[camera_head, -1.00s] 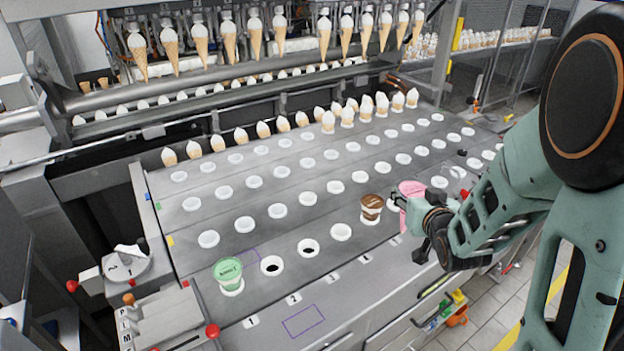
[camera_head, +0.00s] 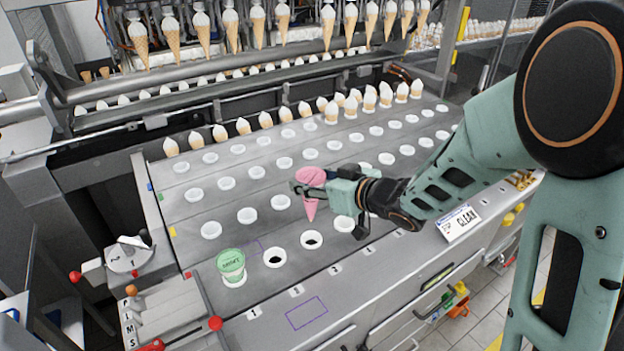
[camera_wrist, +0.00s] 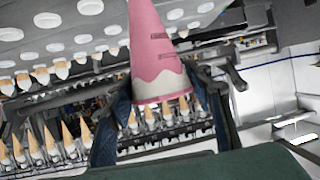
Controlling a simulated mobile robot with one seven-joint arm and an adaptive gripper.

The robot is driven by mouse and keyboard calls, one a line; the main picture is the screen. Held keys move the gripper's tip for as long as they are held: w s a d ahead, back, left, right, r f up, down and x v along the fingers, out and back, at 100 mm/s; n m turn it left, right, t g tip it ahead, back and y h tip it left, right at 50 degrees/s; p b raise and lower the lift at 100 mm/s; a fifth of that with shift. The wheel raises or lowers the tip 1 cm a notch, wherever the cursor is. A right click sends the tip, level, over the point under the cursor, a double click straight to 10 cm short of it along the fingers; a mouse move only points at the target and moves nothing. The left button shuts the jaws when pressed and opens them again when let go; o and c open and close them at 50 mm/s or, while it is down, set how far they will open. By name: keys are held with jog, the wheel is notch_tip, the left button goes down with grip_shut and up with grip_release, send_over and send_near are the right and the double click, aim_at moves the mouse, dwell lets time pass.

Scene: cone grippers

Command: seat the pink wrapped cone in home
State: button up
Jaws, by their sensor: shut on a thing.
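The pink wrapped cone (camera_head: 311,180) is held in my gripper (camera_head: 325,183), point down, above the slotted plate. Its pink and cream wrapper also shows in the wrist view (camera_wrist: 160,50), with the gripper fingers on either side of its wide end. In the head view its tip hangs just behind a front-row white ring with a dark open hole (camera_head: 311,240). Another ring with a dark hole (camera_head: 274,258) lies to its left. No label reading home is legible, so I cannot tell which spot it is.
A green-lidded cone (camera_head: 231,262) stands in the front row at left. White-topped cones (camera_head: 245,127) line the back of the plate. My arm covers the front row's right part.

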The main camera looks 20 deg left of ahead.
jog(key=shift+f+b, duration=5.9)
jog(key=shift+f, duration=1.1)
jog(key=o, duration=0.9)
jog(key=shift+d, duration=0.1)
jog(key=v, duration=1.2)
